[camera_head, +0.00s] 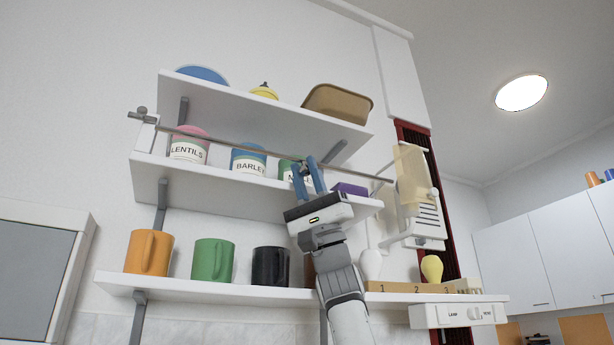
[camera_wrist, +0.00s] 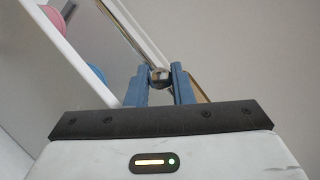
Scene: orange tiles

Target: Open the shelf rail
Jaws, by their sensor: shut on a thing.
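The shelf rail (camera_head: 220,138) is a thin grey bar. It runs across the front of the middle shelf (camera_head: 225,188), in front of the cans, and slopes down to the right in the picture. My gripper (camera_head: 306,165) has its blue fingers up at the rail, right of the middle, by the third can. In the wrist view, the fingers (camera_wrist: 160,76) are shut on the rail (camera_wrist: 159,73), which shows between their tips. The part between the fingers is partly hidden.
Cans of lentils (camera_head: 189,149) and barley (camera_head: 248,162) stand behind the rail, with a purple box (camera_head: 350,189) to the right. Mugs (camera_head: 213,260) stand on the lower shelf. A white wall unit (camera_head: 421,205) is close on the right. Open air lies in front.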

